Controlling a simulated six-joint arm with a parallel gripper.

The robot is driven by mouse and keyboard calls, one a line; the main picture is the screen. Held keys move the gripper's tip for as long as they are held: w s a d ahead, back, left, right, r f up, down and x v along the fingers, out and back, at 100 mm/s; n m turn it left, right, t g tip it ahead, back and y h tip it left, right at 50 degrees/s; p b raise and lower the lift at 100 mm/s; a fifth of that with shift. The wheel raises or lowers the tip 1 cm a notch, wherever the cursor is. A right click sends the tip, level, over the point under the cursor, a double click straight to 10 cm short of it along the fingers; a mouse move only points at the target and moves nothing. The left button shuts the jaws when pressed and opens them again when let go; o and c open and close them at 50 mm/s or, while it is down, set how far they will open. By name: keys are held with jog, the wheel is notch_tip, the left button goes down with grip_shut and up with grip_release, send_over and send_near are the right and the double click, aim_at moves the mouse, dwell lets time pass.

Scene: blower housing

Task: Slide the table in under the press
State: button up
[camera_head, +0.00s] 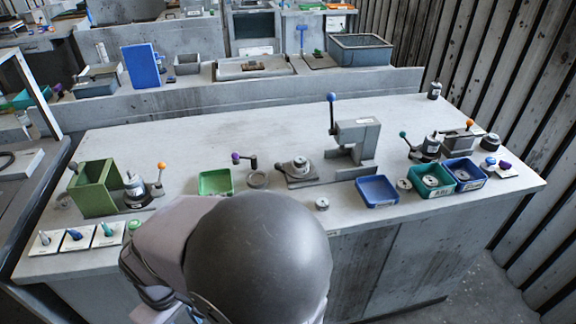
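The press (358,132) is a grey C-shaped frame in the middle of the bench, with an upright lever topped by a blue ball. A flat grey sliding table (304,181) lies at its left, clear of the press head. A round metal part (299,165) sits on this table. My own arm fills the bottom middle of the picture as a large dark rounded link and a grey one. My gripper cannot be made out.
A green tray (215,182) and a purple-knobbed lever (246,160) stand left of the table. A blue tray (377,191) is in front of the press; labelled bins (433,190) stand further right. A green fixture (93,187) is at far left. The bench behind the press is clear.

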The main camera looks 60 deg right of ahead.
jog(key=w+d+r+m, duration=0.1)
jog(key=w+d+r, duration=0.1)
jog(key=w, duration=0.1)
jog(key=w+d+r+m+h+p, duration=0.1)
jog(key=w+d+r, duration=0.1)
jog(key=w+d, duration=0.1)
jog(key=w+d+r+m+p, duration=0.1)
jog(key=w+d+r, duration=0.1)
jog(key=w+d, duration=0.1)
jog(key=shift+w+r+t+h, duration=0.3)
jog(key=shift+w+t+h, duration=0.1)
jog(key=shift+w, duration=0.15)
grip_shut()
jog(key=w+d+r+m+h+p, duration=0.1)
jog(key=w+d+r+m, duration=0.1)
jog(key=w+d+r, duration=0.3)
jog(key=w+d+r+m+h+p, duration=0.1)
jog(key=w+d+r+m+h, duration=0.15)
jog(key=d, duration=0.35)
jog(key=d+r+m+g+p, duration=0.1)
jog(key=d+m+p, duration=0.1)
jog(key=d, duration=0.7)
jog(key=s+d+r+m+g+h+p, duration=0.1)
jog(key=d+m+g+p, duration=0.1)
jog(key=d, duration=0.7)
jog(key=shift+r+m, duration=0.3)
jog(key=shift+m, duration=0.05)
